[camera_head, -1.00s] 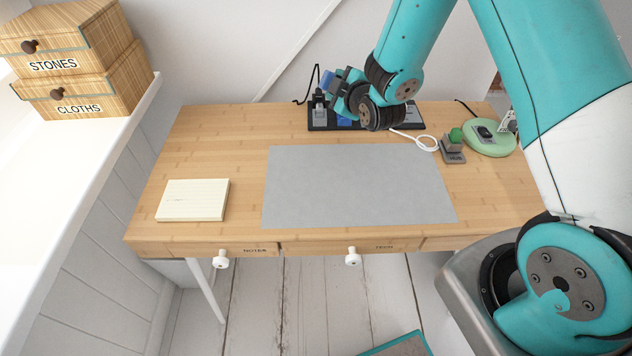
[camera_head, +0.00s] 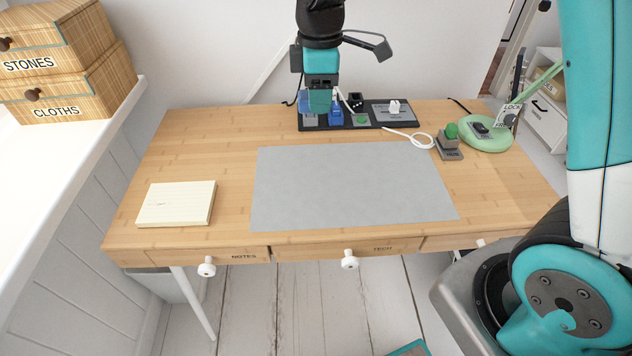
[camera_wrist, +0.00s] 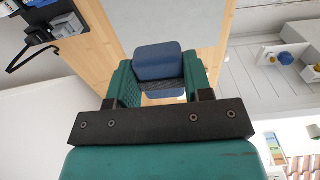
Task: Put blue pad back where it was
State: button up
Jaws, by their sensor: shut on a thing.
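My gripper (camera_head: 320,100) is over the left part of the dark tray (camera_head: 376,125) at the back of the desk, pointing down. In the wrist view, my gripper (camera_wrist: 158,78) is shut on a blue pad (camera_wrist: 158,60), with a green finger on each side. In the head view, the gripper mostly hides the pad; some blue shows at the gripper's left side. Another blue piece (camera_head: 337,117) sits on the tray just right of the fingertips. I cannot tell whether the held pad touches the tray.
A black plug (camera_head: 355,101), a green-marked slot (camera_head: 362,120) and a white plug (camera_head: 394,105) are on the tray. A white cable (camera_head: 415,137), a grey block with a green top (camera_head: 450,143) and a green lamp base (camera_head: 487,137) stand right. The grey mat (camera_head: 350,187) is clear; a notepad (camera_head: 177,203) lies left.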

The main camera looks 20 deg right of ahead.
aim_at(319, 181)
notch_tip(319, 181, down, 20)
jog(key=shift+s+r+b, duration=0.1)
jog(key=shift+s+b, duration=0.05)
jog(key=shift+b, duration=0.35)
jog(key=o, duration=0.9)
jog(key=shift+c, duration=0.2)
notch_tip(319, 181, up, 12)
jog(key=s+a+r+m+y, duration=0.2)
jog(key=s+r, duration=0.4)
jog(key=s, duration=0.6)
jog(key=s+a+r+m+y, duration=0.2)
jog(key=s+r+m, duration=0.3)
jog(key=s, duration=0.7)
notch_tip(319, 181, up, 2)
jog(key=shift+s+a+r, duration=0.15)
jog(key=shift+s+a, duration=0.1)
jog(key=shift+a, duration=0.4)
